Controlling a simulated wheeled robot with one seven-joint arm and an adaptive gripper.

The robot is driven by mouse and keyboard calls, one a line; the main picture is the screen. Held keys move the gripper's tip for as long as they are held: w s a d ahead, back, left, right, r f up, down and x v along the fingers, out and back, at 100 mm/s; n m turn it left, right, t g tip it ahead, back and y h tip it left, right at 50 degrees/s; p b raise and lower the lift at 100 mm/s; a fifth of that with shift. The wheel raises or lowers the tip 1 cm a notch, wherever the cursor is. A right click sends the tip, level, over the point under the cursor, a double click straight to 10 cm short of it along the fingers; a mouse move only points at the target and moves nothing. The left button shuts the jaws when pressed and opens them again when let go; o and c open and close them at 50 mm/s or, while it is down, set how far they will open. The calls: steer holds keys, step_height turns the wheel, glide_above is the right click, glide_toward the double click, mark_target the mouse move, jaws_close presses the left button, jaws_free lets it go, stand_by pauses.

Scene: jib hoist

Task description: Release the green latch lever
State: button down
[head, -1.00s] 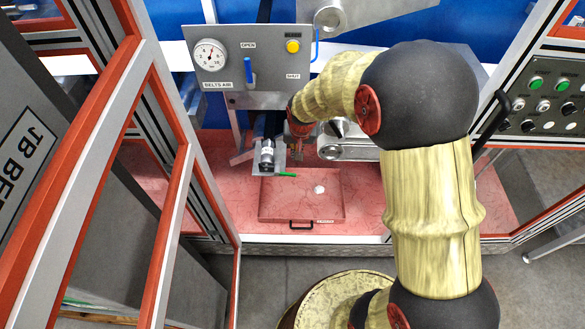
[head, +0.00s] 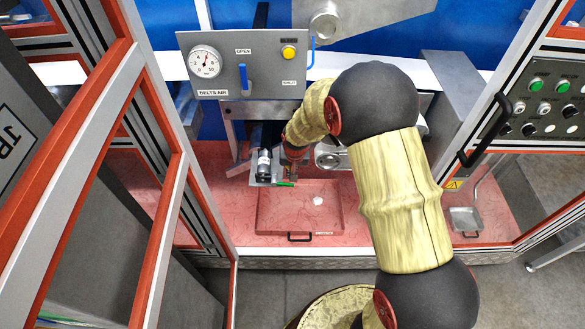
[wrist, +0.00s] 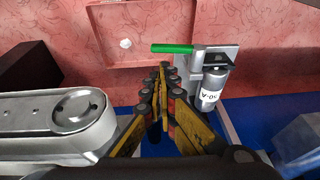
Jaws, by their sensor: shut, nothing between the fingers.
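The green latch lever (wrist: 172,48) sticks out sideways from a grey bracket (wrist: 222,56) in the wrist view. It also shows as a short green bar (head: 285,184) in the head view. My gripper (wrist: 164,66) is shut and empty. In the wrist view its fingertips lie just below the lever in the picture, beside the bracket. I cannot tell whether they touch the lever. In the head view my gripper (head: 293,178) is close to the lever.
A red tray-like panel (head: 270,222) with a small white item (head: 318,201) lies on the red floor. A grey metal arm (wrist: 55,115) is left of my gripper in the wrist view. A gauge panel (head: 225,80) stands behind. An open framed door (head: 150,150) is at left.

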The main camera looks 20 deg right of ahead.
mark_target(276, 181)
steer(key=shift+w+a+f+b, duration=0.1)
steer(key=shift+a+f+b, duration=0.15)
steer(key=shift+f, duration=0.65)
steer(key=shift+a+f+b, duration=0.1)
steer(key=shift+f+b, duration=0.15)
steer(key=shift+f, duration=0.65)
